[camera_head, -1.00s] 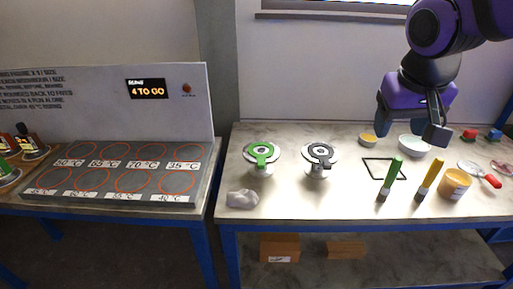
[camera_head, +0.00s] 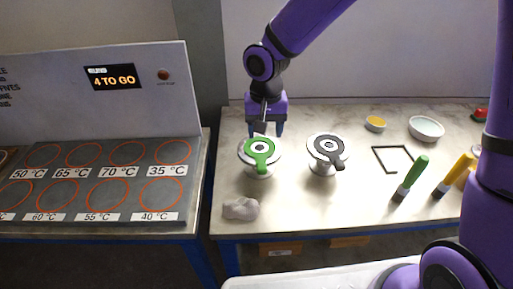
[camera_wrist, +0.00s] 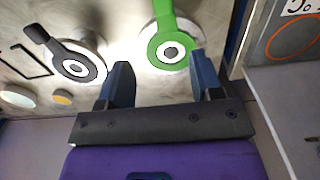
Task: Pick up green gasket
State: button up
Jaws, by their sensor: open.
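The green gasket (camera_head: 259,153) is a flat ring with a tab, lying on a metal flanged vessel (camera_head: 259,172) on the right table. Its tab points toward the front. My gripper (camera_head: 266,129) is open and empty, just behind and above the green gasket, fingers pointing down. In the wrist view the green gasket (camera_wrist: 163,42) lies beyond the open fingers (camera_wrist: 163,82), nearer the right finger, and it is not between them. A small gap to it is likely, but I cannot tell its size.
A dark grey gasket (camera_head: 328,152) sits on a second vessel to the right. A grey lump (camera_head: 241,208) lies in front. A panel with orange rings (camera_head: 100,185) is left.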

send_over(262, 163)
jog(key=w, duration=0.1)
notch_tip(262, 163, down, 6)
jog(key=shift+d+r, duration=0.15)
jog(key=shift+s+a+f, duration=0.1)
jog(key=shift+s+f, duration=0.1)
jog(key=shift+f, duration=1.15)
jog(key=shift+s+a+f, duration=0.1)
jog(key=shift+s+f, duration=0.1)
jog(key=shift+f, duration=1.1)
jog(key=c, duration=1)
